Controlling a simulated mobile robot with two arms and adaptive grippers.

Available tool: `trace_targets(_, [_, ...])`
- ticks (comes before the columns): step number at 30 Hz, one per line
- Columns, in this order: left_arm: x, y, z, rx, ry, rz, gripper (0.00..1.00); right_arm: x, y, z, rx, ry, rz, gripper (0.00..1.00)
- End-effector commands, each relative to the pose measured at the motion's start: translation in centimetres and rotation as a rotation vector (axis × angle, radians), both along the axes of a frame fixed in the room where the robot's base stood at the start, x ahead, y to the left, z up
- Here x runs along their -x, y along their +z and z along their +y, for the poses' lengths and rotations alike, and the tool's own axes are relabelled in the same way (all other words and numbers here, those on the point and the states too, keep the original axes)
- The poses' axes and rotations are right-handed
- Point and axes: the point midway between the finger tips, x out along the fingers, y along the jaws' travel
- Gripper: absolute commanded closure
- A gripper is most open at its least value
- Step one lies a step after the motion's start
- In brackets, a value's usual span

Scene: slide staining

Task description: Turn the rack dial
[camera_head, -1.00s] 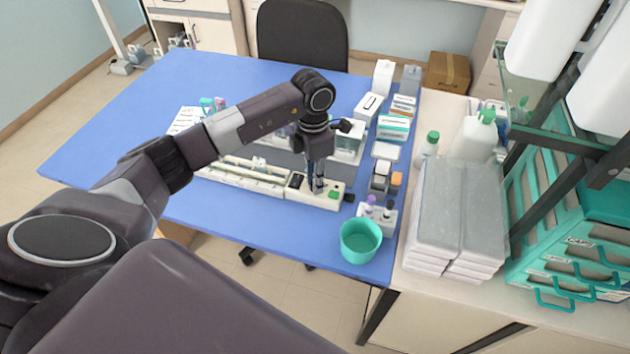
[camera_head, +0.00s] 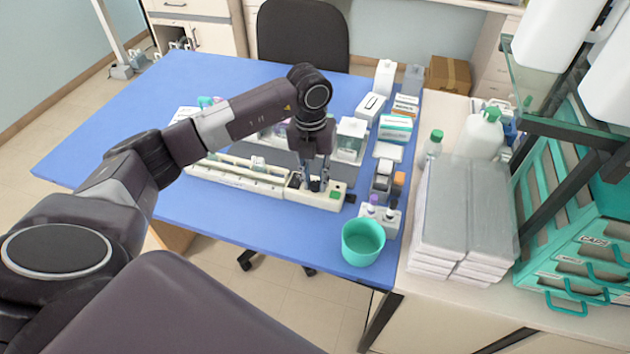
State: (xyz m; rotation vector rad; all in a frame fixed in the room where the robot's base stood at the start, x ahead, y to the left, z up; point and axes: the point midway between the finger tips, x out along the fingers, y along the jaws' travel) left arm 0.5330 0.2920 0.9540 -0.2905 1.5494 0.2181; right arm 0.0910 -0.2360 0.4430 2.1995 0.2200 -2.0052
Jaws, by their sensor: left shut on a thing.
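The staining rack (camera_head: 240,178) is a long, low white unit lying across the front part of the blue table. Its right end carries a small control block (camera_head: 328,195) with a green button (camera_head: 336,195). My left gripper (camera_head: 315,184) points down over this block, with a finger on either side of the dark dial (camera_head: 315,185). It is shut on the dial, which the fingers partly hide; the dial's exact angle cannot be told. My right gripper is out of view.
A teal cup (camera_head: 363,243) stands near the table's front right edge, close to a small bottle holder (camera_head: 378,216). Boxes (camera_head: 395,128) line the table's right side. The table's left part is clear.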

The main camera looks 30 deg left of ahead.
Motion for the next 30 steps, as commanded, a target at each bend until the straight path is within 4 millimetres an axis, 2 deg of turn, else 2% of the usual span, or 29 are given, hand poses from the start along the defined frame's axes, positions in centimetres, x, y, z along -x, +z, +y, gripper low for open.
trace_targets(15, [-0.11,0.16,0.06,0.0,0.436,-0.005,1.0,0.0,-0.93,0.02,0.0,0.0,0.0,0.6])
trace_targets(30, [-0.1,0.23,0.08,-0.001,0.601,-0.006,1.0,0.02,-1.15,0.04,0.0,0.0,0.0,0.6])
